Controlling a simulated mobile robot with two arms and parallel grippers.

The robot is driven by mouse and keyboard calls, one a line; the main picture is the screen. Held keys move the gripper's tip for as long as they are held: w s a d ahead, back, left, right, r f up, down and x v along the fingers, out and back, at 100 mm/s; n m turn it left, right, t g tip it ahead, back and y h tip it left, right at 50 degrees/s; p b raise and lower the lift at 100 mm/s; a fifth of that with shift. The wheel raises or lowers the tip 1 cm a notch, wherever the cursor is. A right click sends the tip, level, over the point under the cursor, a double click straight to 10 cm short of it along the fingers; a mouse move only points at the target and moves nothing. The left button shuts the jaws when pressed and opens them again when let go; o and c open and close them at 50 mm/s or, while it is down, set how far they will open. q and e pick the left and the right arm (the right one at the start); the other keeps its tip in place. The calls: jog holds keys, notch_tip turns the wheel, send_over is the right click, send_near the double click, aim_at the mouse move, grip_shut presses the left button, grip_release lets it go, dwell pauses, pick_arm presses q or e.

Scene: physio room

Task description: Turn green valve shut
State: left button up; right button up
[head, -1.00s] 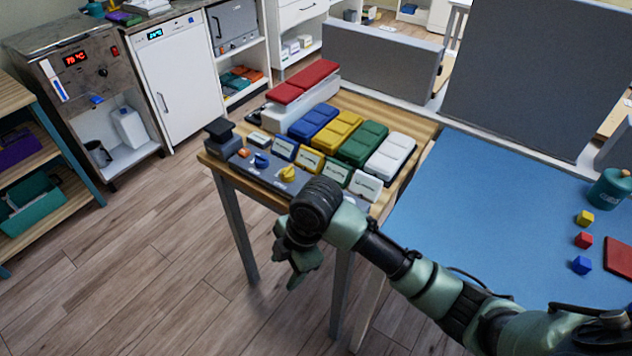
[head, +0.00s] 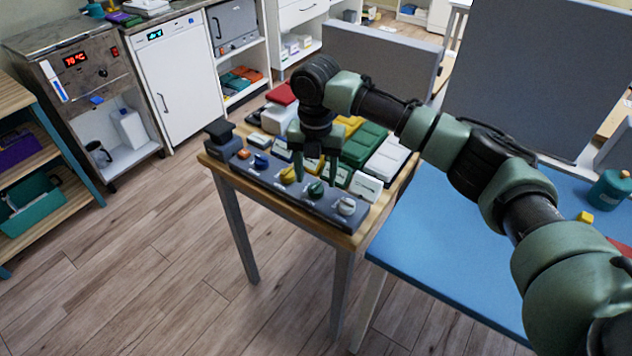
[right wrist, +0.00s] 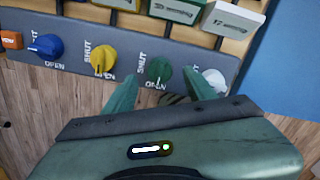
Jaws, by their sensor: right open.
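The green valve (head: 316,189) is a round knob on the grey valve panel (head: 268,183) along the front edge of the wooden table, between the yellow and white knobs. In the right wrist view the green valve (right wrist: 160,74) has SHUT printed above left and OPEN below; its pointer seems to face down near OPEN. My right gripper (head: 315,174) is open and points down over it. In the right wrist view the fingers of my right gripper (right wrist: 161,84) stand to either side of the knob, with no clear contact. My left gripper is out of view.
On the panel, the yellow knob (right wrist: 103,59) is to the left, the blue knob (right wrist: 46,46) further left, and the white knob (right wrist: 211,82) close on the right. Small label blocks (right wrist: 178,9) stand behind. A blue-topped table (head: 440,290) adjoins on the right.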

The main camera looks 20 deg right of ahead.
aim_at(316, 184)
jog(key=shift+f, duration=1.6)
grip_shut()
jog(key=shift+r+m+p, duration=0.25)
jog(key=shift+m+p, duration=0.05)
jog(key=shift+p, duration=0.65)
jog(key=m+p, duration=0.8)
jog(key=p, duration=0.2)
jog(key=shift+m+p, duration=0.3)
jog(key=shift+p, duration=0.05)
jog(key=m+p, duration=0.3)
jog(key=m, duration=0.1)
jog(key=m+p, duration=0.3)
jog(key=m, duration=0.1)
jog(key=shift+f, duration=0.15)
jog(key=shift+m, duration=0.5)
grip_release()
